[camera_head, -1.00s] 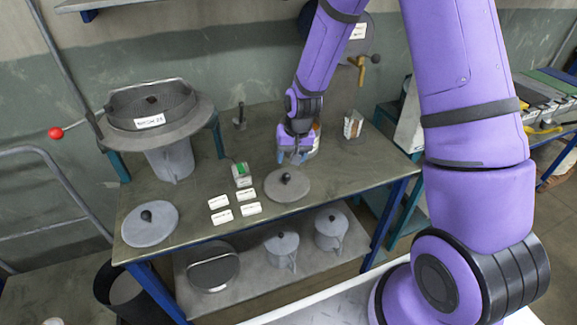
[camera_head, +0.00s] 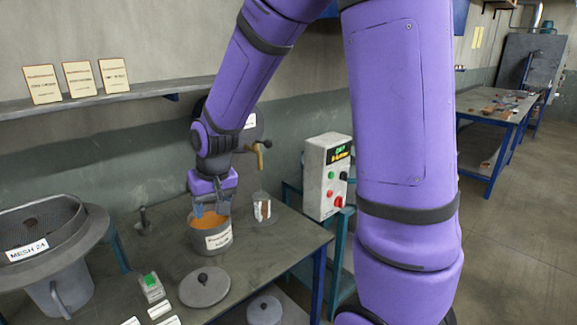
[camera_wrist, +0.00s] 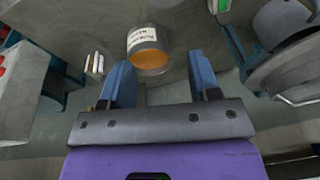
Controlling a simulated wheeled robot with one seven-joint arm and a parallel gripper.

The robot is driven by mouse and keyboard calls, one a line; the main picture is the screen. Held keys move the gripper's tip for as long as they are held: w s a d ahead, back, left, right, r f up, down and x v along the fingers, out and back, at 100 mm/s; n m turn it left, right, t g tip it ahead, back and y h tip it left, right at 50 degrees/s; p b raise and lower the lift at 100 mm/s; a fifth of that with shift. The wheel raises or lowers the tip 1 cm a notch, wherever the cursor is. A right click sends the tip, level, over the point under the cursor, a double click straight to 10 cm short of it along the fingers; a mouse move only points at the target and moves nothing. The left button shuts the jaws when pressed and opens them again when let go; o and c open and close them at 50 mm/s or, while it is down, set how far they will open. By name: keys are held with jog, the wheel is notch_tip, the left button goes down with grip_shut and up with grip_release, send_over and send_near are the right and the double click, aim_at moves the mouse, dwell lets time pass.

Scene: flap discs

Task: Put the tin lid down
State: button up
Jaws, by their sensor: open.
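The grey tin lid (camera_head: 204,287) with a dark knob lies flat on the bench, in front of the labelled tin. The tin (camera_head: 221,243) stands upright and uncovered, with orange contents showing. It also shows in the wrist view (camera_wrist: 150,42). My gripper (camera_head: 211,210) is at the tin's mouth in the head view, apart from the lid. Its blue fingers are spread and empty in the wrist view (camera_wrist: 158,62), with the tin seen beyond them. The lid is not seen in the wrist view.
A sieve marked MESH 24 (camera_head: 28,250) stands at the left. A small jar (camera_head: 262,210) is right of the tin. A green-topped block (camera_head: 151,287) and white labels (camera_head: 161,308) lie left of the lid. A control box (camera_head: 328,175) stands right of the bench.

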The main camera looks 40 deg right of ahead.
jog(key=s+d+r+t, duration=0.1)
jog(key=s+r, duration=0.7)
jog(key=s, duration=0.3)
jog(key=s+d+r+n+t, duration=0.1)
jog(key=s+d+r, duration=0.1)
jog(key=s+r, duration=0.6)
jog(key=s, duration=0.4)
jog(key=shift+d+r+h, duration=0.2)
jog(key=shift+r+h, duration=0.1)
jog(key=shift+r, duration=0.05)
